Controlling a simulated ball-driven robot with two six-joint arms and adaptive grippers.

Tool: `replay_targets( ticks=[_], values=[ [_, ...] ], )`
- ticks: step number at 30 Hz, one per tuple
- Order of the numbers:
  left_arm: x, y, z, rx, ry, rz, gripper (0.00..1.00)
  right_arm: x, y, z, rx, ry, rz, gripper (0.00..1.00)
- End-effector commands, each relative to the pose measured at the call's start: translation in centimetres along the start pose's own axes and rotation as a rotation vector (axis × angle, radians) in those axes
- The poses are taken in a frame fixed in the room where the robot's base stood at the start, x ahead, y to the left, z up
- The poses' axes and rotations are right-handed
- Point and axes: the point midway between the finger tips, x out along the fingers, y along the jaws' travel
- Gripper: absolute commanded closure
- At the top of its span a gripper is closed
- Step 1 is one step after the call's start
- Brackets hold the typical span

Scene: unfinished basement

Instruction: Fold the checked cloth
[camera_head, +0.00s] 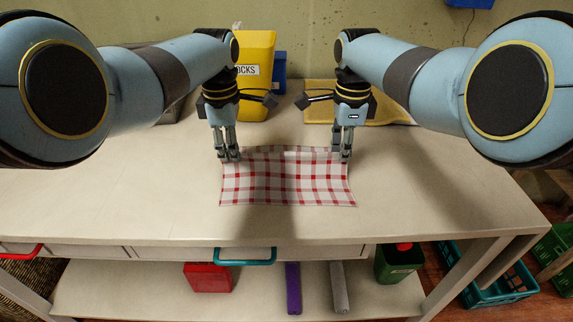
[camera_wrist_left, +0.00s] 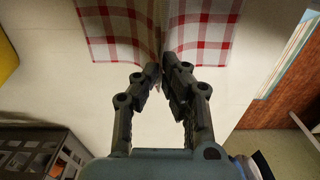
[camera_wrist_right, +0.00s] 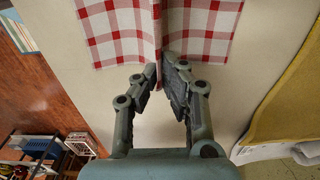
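The red-and-white checked cloth (camera_head: 286,184) lies on the pale worktable, its front part flat. Its far part rises slightly between my grippers. My left gripper (camera_head: 230,157) is at the far left corner, and my right gripper (camera_head: 345,157) is at the far right corner. In the left wrist view, the cloth (camera_wrist_left: 120,28) is pinched in a crease between the nearly meeting fingertips (camera_wrist_left: 163,70). The right wrist view shows the same pinch of the cloth (camera_wrist_right: 118,30) at the fingertips (camera_wrist_right: 161,62). The underside of the cloth is hidden.
A yellow bin (camera_head: 256,70) marked "OCKS" and a blue bin (camera_head: 279,75) stand at the back. A yellow mat (camera_head: 390,115) lies at the back right. The worktable (camera_head: 150,195) is clear left, right and in front of the cloth. A teal handle (camera_head: 245,256) is below the front edge.

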Motion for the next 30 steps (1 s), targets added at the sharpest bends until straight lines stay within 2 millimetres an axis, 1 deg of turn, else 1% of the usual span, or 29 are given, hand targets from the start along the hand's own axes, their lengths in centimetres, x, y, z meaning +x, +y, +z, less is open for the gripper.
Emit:
replay_targets(
  ticks=[1,12,17,20,23,30],
  values=[
    [-0.5,0.0,0.0,0.000,0.000,0.001,1.00,-0.5,0.0,0.0,0.000,0.000,-0.001,1.00],
    [-0.6,0.0,0.0,0.000,0.000,0.001,1.00,-0.6,-0.1,0.0,0.000,0.000,-0.002,1.00],
    [-1.3,0.1,0.0,0.000,0.000,0.001,1.00,-1.3,-0.1,0.0,0.000,0.000,-0.001,1.00],
    [-2.3,0.1,0.0,0.000,0.000,0.000,1.00,-2.3,-0.1,0.0,0.000,0.000,0.000,1.00],
    [-3.8,0.2,0.1,0.000,0.000,-0.001,1.00,-3.8,-0.2,0.1,0.000,0.000,0.001,1.00],
    [-8.2,0.1,0.1,0.000,0.000,-0.007,1.00,-8.2,-0.1,0.1,0.000,-0.001,0.007,1.00]
  ],
)
